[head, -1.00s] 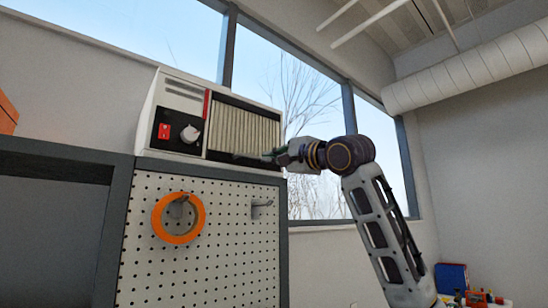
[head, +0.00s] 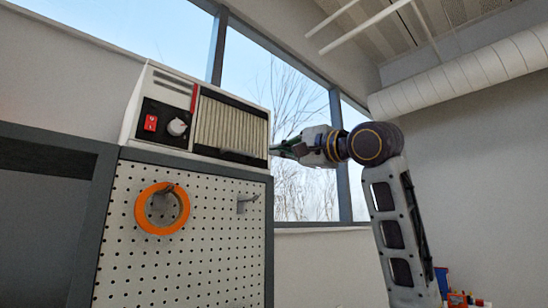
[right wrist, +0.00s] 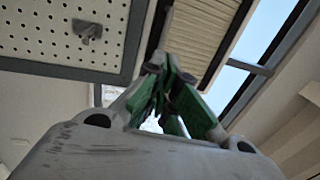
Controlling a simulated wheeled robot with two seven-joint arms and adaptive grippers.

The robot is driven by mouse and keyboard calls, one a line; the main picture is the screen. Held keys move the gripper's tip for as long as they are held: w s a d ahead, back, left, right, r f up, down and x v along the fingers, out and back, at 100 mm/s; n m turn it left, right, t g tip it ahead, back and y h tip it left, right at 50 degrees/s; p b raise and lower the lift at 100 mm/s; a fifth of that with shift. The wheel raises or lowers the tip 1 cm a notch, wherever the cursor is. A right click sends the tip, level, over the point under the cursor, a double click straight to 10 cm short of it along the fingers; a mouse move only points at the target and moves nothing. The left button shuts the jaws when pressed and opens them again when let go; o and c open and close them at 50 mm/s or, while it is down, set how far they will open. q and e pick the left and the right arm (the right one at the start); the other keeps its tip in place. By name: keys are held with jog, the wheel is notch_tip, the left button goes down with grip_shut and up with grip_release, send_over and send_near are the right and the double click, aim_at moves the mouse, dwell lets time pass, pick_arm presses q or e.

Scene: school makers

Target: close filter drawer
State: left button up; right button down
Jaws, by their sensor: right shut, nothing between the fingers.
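The filter drawer (head: 231,124) shows as a cream pleated panel with a dark frame in the front of a white box unit (head: 171,83). From this angle it looks about level with the unit's face, but I cannot tell whether it is fully in. My right gripper (head: 276,151) is shut and empty, just right of the unit's lower right corner. I cannot tell whether it touches the unit. In the right wrist view, the green-padded fingers (right wrist: 166,68) come together below the pleated filter (right wrist: 203,30). My left gripper is not in view.
The unit stands on a grey-framed pegboard cabinet (head: 190,253) with an orange tape roll (head: 162,209) and a metal hook (head: 246,200). A red switch (head: 151,123) and a knob (head: 177,127) are left of the filter. Windows (head: 290,100) are behind; open space lies to the right.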

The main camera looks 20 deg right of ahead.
jog(key=shift+v, duration=0.9)
